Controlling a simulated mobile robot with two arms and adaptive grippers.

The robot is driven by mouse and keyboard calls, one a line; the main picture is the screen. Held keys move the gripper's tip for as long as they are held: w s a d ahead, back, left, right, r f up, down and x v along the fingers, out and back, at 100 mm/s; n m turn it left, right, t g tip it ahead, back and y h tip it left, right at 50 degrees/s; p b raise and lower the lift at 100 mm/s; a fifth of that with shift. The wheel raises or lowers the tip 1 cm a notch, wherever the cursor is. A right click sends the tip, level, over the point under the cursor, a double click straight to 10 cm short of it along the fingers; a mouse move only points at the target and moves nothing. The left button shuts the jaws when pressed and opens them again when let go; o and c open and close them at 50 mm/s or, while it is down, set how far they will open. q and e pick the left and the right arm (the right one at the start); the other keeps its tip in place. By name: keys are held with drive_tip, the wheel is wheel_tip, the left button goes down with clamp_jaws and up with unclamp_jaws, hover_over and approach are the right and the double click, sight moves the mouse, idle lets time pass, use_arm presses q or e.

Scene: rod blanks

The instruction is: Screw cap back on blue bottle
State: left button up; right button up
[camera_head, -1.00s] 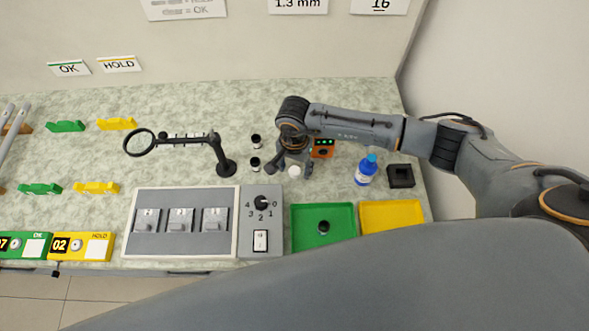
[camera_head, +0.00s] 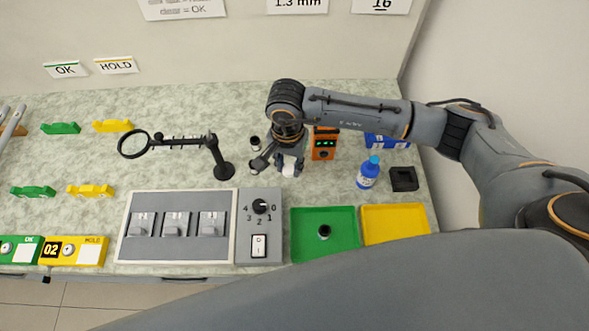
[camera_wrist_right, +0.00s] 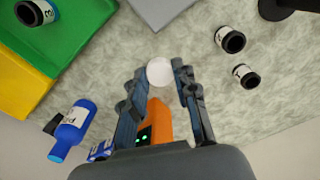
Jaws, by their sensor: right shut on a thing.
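I cannot tell whether this piece is a cap. The gripper is apart from the bottle, left of an orange device. My left gripper is not in view.
The orange device (camera_head: 324,150) with green lights stands between gripper and bottle. A blue labelled box (camera_head: 386,141) is behind the bottle, a black block (camera_head: 403,179) to its right. Green (camera_head: 341,250) and yellow (camera_head: 397,231) trays lie in front. Dark-topped cylinders (camera_wrist_right: 229,39) stand beside the gripper.

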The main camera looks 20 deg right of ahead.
drive_tip(key=s+a+r+b, duration=0.1)
drive_tip(key=s+a+r, duration=0.1)
drive_tip(key=a, duration=0.1)
drive_tip(key=s+a+r+b, duration=0.1)
drive_tip(key=s+a+r, duration=0.1)
drive_tip(key=a, duration=0.1)
drive_tip(key=s+a+r+b, duration=0.1)
drive_tip(key=a+r, duration=0.1)
drive_tip(key=a, duration=0.1)
drive_tip(key=shift+s+r+b, duration=0.3)
drive_tip(key=shift+s, duration=0.1)
drive_tip(key=shift+s+a+r, duration=0.35)
drive_tip(key=shift+s+a, duration=0.05)
